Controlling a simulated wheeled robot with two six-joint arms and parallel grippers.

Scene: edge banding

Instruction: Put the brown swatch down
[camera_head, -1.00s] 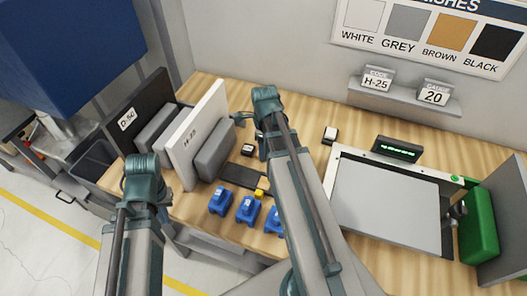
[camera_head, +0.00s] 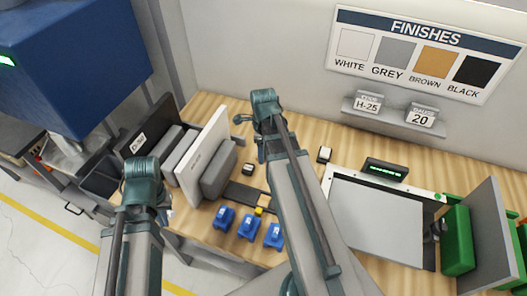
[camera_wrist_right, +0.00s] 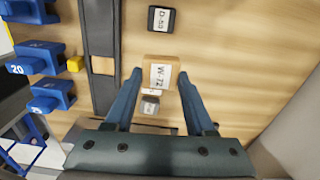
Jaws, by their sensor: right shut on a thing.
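The brown swatch (camera_wrist_right: 156,75) is a small tan block labelled W-72. In the right wrist view it sits between the fingertips of my right gripper (camera_wrist_right: 160,80), which is shut on it over the wooden table. I cannot tell whether its underside touches the wood.
A dark block labelled D-53 (camera_wrist_right: 162,19) and a pale grey block (camera_wrist_right: 150,105) lie close by. A dark rail (camera_wrist_right: 103,90) with a yellow piece and several blue clamps (camera_head: 248,227) are near the front.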

